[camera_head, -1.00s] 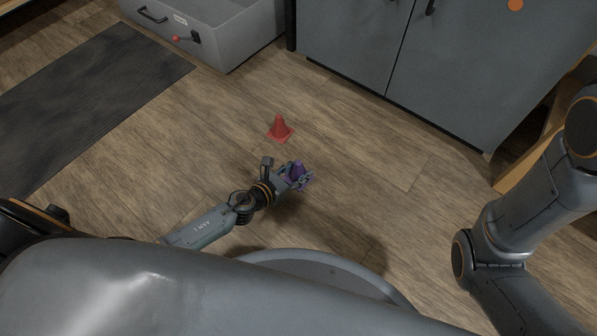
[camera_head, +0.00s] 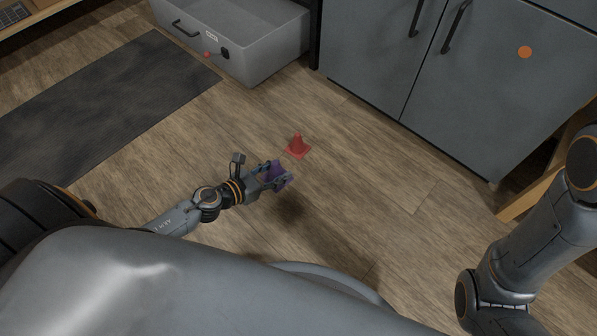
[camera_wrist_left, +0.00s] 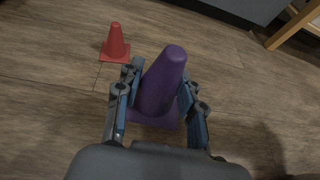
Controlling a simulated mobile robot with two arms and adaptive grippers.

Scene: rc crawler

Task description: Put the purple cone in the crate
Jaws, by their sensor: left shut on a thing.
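The purple cone (camera_head: 274,174) is held in my left gripper (camera_head: 279,180), above the floor in the head view. In the left wrist view the purple cone (camera_wrist_left: 161,85) stands between the two fingers of my left gripper (camera_wrist_left: 163,98), which press on its sides. Its tip points away from the wrist. A grey open box, which looks like the crate (camera_head: 262,62), is at the top of the head view, beyond the gripper. It has a black handle and a red knob on its front. My right arm is at the right edge, but its gripper is out of view.
A red cone (camera_head: 297,146) stands on the wooden floor just beyond my left gripper; it also shows in the left wrist view (camera_wrist_left: 116,43). A dark mat (camera_head: 95,98) lies at left. Grey cabinets (camera_head: 400,70) stand at top right.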

